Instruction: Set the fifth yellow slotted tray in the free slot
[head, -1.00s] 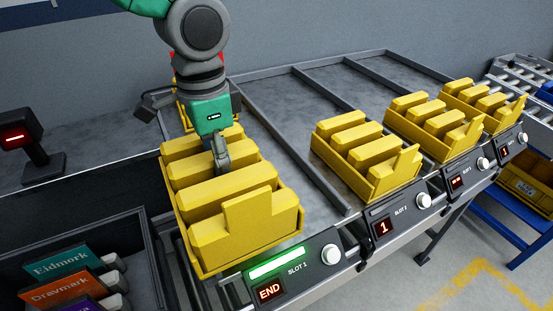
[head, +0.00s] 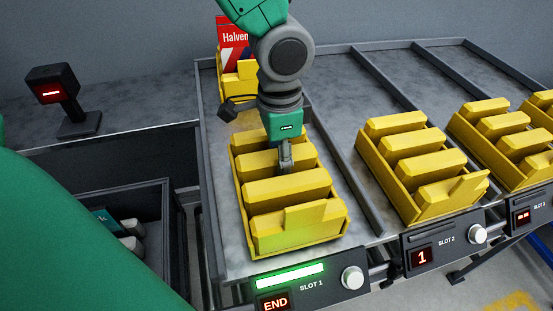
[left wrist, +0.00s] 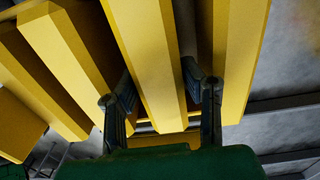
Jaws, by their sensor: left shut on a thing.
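My left gripper (head: 286,158) is shut on a crossbar of a yellow slotted tray (head: 298,230), from above. The left wrist view shows its two fingers (left wrist: 160,100) on either side of one yellow bar (left wrist: 148,55). The held tray is over the Slot 1 lane, behind the Slot 1 panel (head: 312,286), which has a lit green bar and reads END. I cannot tell whether its underside touches the deck. A yellow tray stands in the Slot 2 lane (head: 420,185), another in the Slot 3 lane (head: 508,140). My right gripper is not in view.
Grey rails (head: 350,160) divide the lanes. Farther back in the Slot 1 lane is another yellow tray (head: 240,85) with a red Halven item (head: 232,35). A red-lit device (head: 52,92) stands on the back left surface. A dark bin (head: 140,215) lies left of the rack.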

